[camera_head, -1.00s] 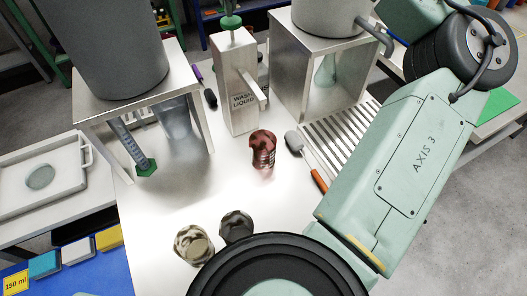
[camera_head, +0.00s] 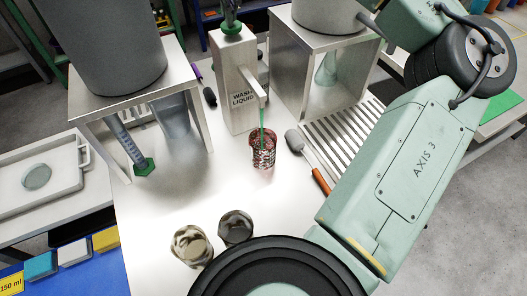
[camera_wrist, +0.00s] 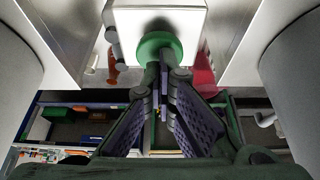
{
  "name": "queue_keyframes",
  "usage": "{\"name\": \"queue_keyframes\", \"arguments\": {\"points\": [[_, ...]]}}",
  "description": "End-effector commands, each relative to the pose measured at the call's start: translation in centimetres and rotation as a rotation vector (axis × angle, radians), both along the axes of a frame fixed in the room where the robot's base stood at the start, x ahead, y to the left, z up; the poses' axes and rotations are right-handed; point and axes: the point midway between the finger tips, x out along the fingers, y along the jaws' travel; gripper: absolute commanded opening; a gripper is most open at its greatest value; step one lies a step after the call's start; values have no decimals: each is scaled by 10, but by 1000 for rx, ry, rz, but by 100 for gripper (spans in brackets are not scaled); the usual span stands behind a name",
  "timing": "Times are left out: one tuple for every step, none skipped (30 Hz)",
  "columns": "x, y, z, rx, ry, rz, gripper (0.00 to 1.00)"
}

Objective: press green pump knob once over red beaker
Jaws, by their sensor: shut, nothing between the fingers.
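The green pump knob (camera_head: 232,28) sits low against the top of the steel dispenser (camera_head: 233,85) marked "WASH LIQUID". My gripper (camera_head: 231,8) is shut and empty, its fingertips at the knob from above and appearing to touch it. In the wrist view, the closed fingertips (camera_wrist: 163,70) meet the green knob (camera_wrist: 160,44). A thin green stream (camera_head: 262,122) runs from the spout (camera_head: 252,88) down into the red beaker (camera_head: 263,152). The red beaker stands upright on the steel table under the spout tip. Its inside is mostly hidden.
A brush with an orange handle (camera_head: 320,180) lies right of the beaker, beside a slatted rack (camera_head: 335,135). Steel stands with large vessels flank the dispenser.

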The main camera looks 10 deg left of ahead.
Motion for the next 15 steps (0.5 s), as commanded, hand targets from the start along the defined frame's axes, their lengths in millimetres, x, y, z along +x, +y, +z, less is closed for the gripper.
{"name": "queue_keyframes", "arguments": {"points": [[0,-1,-5,-2,3,0,0],[0,-1,-6,-2,3,0,0],[0,0,-5,-2,3,0,0],[0,-1,-5,-2,3,0,0],[0,-1,-5,-2,3,0,0],[0,-1,-5,-2,3,0,0],[0,-1,-5,-2,3,0,0],[0,-1,-5,-3,4,0,0],[0,-1,-4,-3,4,0,0],[0,-1,-4,-4,4,0,0],[0,-1,-3,-4,4,0,0],[0,-1,-2,-4,4,0,0],[0,-1,0,-4,4,0,0],[0,-1,1,-4,4,0,0],[0,-1,4,-4,4,0,0]]}}
